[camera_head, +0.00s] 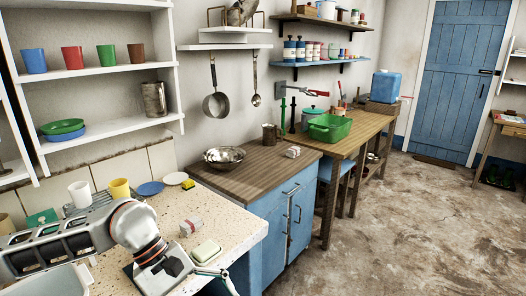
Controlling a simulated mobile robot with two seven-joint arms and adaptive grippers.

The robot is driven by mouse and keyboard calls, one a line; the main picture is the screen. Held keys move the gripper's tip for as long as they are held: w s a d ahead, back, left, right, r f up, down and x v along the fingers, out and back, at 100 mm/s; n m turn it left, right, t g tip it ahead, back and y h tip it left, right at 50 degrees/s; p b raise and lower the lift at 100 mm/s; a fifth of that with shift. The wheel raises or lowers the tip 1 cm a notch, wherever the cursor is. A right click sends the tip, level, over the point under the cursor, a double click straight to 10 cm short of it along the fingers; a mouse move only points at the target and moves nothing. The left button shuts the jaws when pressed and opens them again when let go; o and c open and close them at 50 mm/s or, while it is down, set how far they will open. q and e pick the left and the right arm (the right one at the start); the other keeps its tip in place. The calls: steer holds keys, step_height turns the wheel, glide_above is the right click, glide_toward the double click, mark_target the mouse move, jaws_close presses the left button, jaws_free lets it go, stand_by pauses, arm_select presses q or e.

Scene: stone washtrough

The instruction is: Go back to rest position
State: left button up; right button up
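My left arm comes in from the left over the speckled stone counter (225,232). My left gripper (212,275) hangs low at the counter's front edge, pointing right and down. One thin finger shows past its dark body, and the rest is hidden or cut off by the bottom of the picture. I cannot tell whether it is open or shut. No object is visible in it. My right gripper is not in view.
A pale soap-like block (207,251) and a small wrapped box (190,226) lie close to the gripper. A yellow cup (119,188) and white cup (80,194) stand behind the arm. A wooden-topped blue cabinet (270,222) stands right. The floor at right is clear.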

arm_select(q)
steer(key=s+d+r+n+t+h, duration=0.15)
steer(key=d+r+n+h, duration=0.25)
steer(key=d+n+h, duration=0.4)
steer(key=s+d+r+n+h, duration=0.2)
steer(key=d+r+n+h, duration=0.3)
steer(key=d+n, duration=0.3)
steer(key=w+a+f+n+t+y, duration=0.25)
steer(key=w+n+t, duration=0.25)
steer(key=n+t, duration=0.45)
steer(key=w+a+f+n+t+y, duration=0.1)
steer(key=w+a+f+n+t, duration=0.4)
steer(key=n, duration=0.8)
steer(key=s+a+f+n+t+y, duration=0.1)
steer(key=a+f+n+t+y, duration=0.2)
steer(key=a+f+n+y, duration=0.55)
steer(key=s+a+f+n+g+y, duration=0.2)
steer(key=s+a+f+n, duration=0.2)
steer(key=f, duration=0.6)
steer(key=s+a+f+n+g+y, duration=0.2)
steer(key=s+a+f+n+g, duration=0.1)
steer(key=s+f+n, duration=0.6)
steer(key=shift+s+a+f+g+y, duration=0.3)
steer(key=shift+s+a+f+y, duration=0.15)
steer(key=shift+a+f, duration=0.3)
